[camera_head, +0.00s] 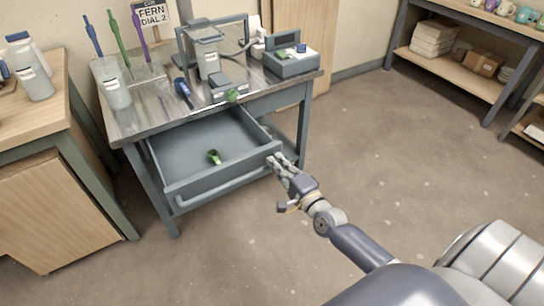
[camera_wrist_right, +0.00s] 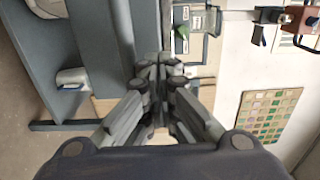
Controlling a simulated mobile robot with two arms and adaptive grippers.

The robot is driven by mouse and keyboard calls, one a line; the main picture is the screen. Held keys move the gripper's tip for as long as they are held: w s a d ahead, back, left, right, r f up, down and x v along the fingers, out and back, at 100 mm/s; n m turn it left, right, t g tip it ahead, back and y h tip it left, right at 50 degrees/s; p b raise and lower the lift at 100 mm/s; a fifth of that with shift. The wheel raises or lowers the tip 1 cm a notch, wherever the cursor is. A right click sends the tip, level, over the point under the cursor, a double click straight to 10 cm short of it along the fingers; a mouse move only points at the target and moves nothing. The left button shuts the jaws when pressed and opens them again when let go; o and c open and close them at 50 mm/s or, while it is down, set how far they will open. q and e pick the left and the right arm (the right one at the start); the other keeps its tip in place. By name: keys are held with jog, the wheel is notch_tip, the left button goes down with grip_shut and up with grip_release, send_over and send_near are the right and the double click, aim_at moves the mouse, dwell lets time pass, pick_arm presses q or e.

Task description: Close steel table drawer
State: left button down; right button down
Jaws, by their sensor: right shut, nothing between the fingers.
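The steel table (camera_head: 140,122) stands left of centre in the head view. Its grey drawer (camera_head: 185,160) is pulled well out, with a long bar handle (camera_head: 222,190) along its front. A small green scoop (camera_head: 214,157) lies inside the drawer. My right gripper (camera_head: 276,161) is shut and empty, with its fingertips at the right end of the drawer front; I cannot tell whether they touch it. The shut fingers also show in the right wrist view (camera_wrist_right: 158,70), beside blue-grey furniture panels. My left gripper is not in view.
The tabletop holds a bottle (camera_head: 207,52), a grey box device (camera_head: 292,62), a small scale (camera_head: 229,92) and tall brushes (camera_head: 118,32). A wooden bench (camera_head: 30,125) stands close on the left. Open floor (camera_head: 400,150) lies to the right, before a shelf (camera_head: 440,65).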

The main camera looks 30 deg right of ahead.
aim_at(267, 150)
jog(key=shift+w, duration=1.65)
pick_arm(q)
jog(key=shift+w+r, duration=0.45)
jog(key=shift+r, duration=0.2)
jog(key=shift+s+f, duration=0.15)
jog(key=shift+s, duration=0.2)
pick_arm(e)
jog(key=shift+w, duration=0.1)
